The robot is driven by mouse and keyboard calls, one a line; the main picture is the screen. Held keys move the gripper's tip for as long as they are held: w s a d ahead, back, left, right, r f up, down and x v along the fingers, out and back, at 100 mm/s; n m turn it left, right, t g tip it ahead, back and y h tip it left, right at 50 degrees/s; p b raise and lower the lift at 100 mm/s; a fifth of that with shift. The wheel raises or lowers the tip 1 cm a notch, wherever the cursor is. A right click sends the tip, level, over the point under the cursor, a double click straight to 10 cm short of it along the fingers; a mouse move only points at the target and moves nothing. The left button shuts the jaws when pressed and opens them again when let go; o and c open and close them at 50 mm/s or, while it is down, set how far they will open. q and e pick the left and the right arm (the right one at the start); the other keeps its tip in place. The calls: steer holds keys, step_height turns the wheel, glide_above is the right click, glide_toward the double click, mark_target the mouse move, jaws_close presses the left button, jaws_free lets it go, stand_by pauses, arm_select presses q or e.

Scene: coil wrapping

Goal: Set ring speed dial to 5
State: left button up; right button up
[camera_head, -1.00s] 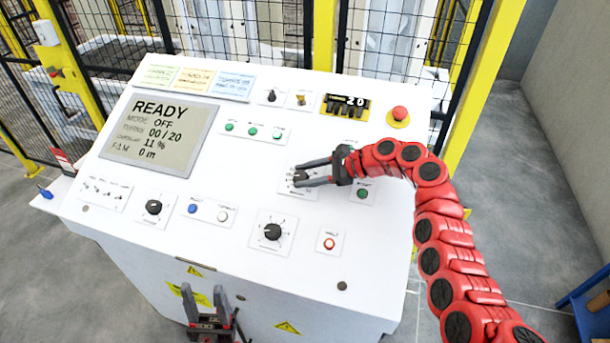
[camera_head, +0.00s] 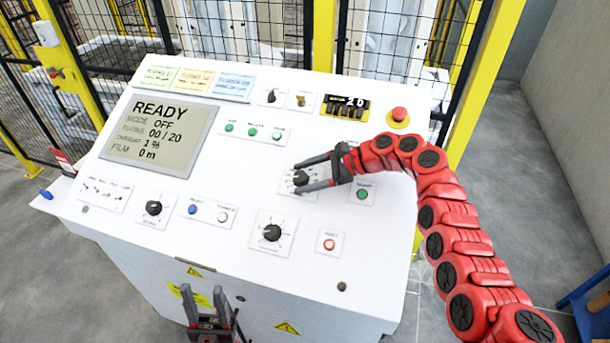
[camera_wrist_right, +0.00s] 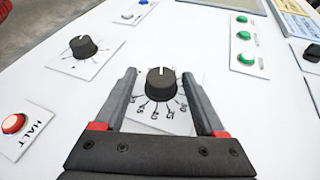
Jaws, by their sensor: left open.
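A black dial (camera_head: 301,178) with a numbered scale sits on the sloped white control panel (camera_head: 240,160). It also shows in the right wrist view (camera_wrist_right: 161,84), its white mark toward the top of that picture; its name is not readable. My right gripper (camera_head: 303,177) is open, its fingers (camera_wrist_right: 160,76) on either side of this dial with gaps visible. Another black dial (camera_head: 272,232) is lower on the panel, also in the wrist view (camera_wrist_right: 84,46). A third dial (camera_head: 153,207) is at left. My left gripper (camera_head: 211,294) is open and empty before the panel's front.
The display (camera_head: 160,133) reads READY, MODE OFF, turns 00/20, a 1 % line and film 0 m. A green button (camera_head: 362,195), red-lit halt button (camera_head: 329,244) and red mushroom button (camera_head: 399,115) are nearby. A mesh fence (camera_head: 280,40) stands behind.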

steer(key=shift+r, duration=0.1)
steer(key=shift+d+r, duration=0.2)
steer(key=shift+d, duration=0.2)
steer(key=b+v, duration=0.4)
steer(key=v, duration=1.2)
steer(key=shift+d+b, duration=0.25)
steer(key=shift+b, duration=0.15)
